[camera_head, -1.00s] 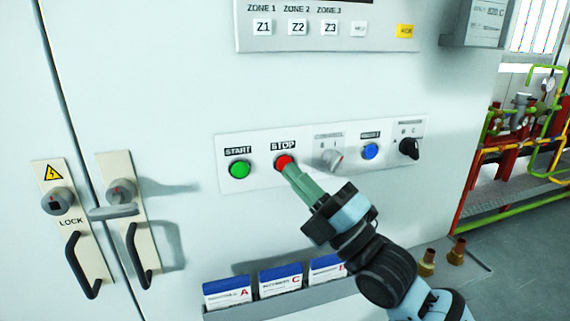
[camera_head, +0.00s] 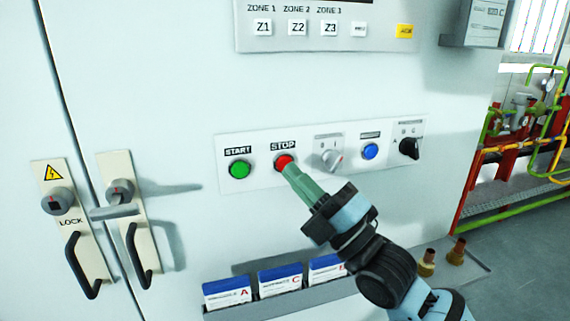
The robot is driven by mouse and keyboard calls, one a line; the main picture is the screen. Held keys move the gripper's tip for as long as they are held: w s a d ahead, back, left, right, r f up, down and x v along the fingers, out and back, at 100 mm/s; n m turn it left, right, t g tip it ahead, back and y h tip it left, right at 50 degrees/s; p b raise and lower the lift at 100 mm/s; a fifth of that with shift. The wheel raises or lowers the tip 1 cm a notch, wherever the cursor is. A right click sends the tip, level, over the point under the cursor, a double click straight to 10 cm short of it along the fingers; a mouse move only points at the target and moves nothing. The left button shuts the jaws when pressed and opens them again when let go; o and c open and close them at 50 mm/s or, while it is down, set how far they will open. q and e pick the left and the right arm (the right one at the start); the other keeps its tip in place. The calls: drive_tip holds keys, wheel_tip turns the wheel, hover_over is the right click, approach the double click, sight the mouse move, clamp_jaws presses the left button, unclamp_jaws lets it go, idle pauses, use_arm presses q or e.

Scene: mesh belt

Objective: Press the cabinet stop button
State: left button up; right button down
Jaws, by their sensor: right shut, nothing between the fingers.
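The red stop button (camera_head: 284,160) sits on a white panel strip (camera_head: 262,180) on the cabinet front, under a black STOP label. My right gripper (camera_head: 291,172) is shut and empty. Its green fingers point up and left, with the tips at the lower edge of the red button. The tips overlap the button in this view; I cannot tell whether they touch it. Most of the red cap shows above the fingertips. My left gripper is not in view.
A green START button (camera_head: 239,169) is just left. A grey rotary switch (camera_head: 331,159), a blue button (camera_head: 370,151) and a black knob (camera_head: 409,148) are to the right. Below is a rack (camera_head: 285,302) of booklets. Door handles (camera_head: 84,266) stand out at left.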

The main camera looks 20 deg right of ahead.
drive_tip(key=shift+w, duration=0.1)
idle(0.6)
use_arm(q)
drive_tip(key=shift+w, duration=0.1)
use_arm(e)
drive_tip(key=shift+w, duration=0.35)
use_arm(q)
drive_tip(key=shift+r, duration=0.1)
use_arm(e)
drive_tip(key=shift+w, duration=0.45)
idle(0.6)
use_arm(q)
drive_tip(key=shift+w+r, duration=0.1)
use_arm(e)
drive_tip(key=shift+s, duration=0.2)
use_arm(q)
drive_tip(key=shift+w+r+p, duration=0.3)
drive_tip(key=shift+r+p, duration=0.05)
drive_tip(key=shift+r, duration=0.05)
use_arm(e)
drive_tip(key=shift+s, duration=0.7)
